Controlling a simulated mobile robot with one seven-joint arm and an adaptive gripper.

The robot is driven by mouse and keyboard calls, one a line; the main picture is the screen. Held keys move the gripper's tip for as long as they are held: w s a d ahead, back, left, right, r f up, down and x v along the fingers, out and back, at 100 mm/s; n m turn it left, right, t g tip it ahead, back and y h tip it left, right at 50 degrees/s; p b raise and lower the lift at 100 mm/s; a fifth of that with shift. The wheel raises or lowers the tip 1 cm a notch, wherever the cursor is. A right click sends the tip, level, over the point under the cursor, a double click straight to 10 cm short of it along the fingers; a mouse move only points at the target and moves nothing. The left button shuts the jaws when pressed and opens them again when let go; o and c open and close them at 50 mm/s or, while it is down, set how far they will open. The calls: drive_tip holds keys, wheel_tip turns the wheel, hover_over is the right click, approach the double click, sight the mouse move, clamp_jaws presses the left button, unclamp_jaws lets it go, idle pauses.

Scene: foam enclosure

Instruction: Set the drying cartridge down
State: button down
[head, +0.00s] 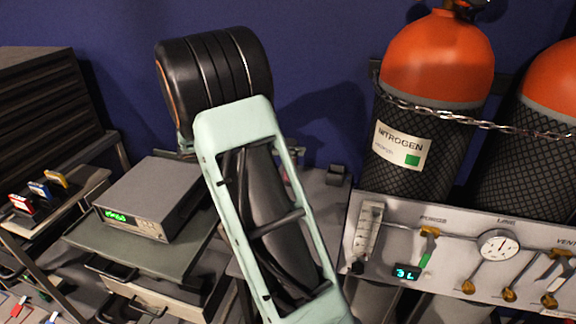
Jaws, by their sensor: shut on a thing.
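I cannot make out the drying cartridge in the head view. My own arm, with a pale green link and a dark grooved joint, rises through the middle of the picture and hides much of what is behind it. My gripper does not show, so what it holds cannot be seen here.
A grey instrument (150,198) with a green display sits on a cart (143,246) at left, near drawers (158,298). A chained nitrogen cylinder (437,62) stands at right, behind a gauge panel (457,240). A dark cabinet (50,110) is at far left.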

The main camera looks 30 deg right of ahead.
drive_tip(key=w+d+f, duration=0.1)
drive_tip(key=w+f, duration=0.2)
drive_tip(key=f, duration=0.4)
drive_tip(key=shift+w+d+f+b, duration=0.2)
drive_tip(key=shift+f+b, duration=0.05)
drive_tip(key=shift+b, duration=0.15)
drive_tip(key=shift+f, duration=0.1)
drive_tip(key=c, duration=1.5)
unclamp_jaws()
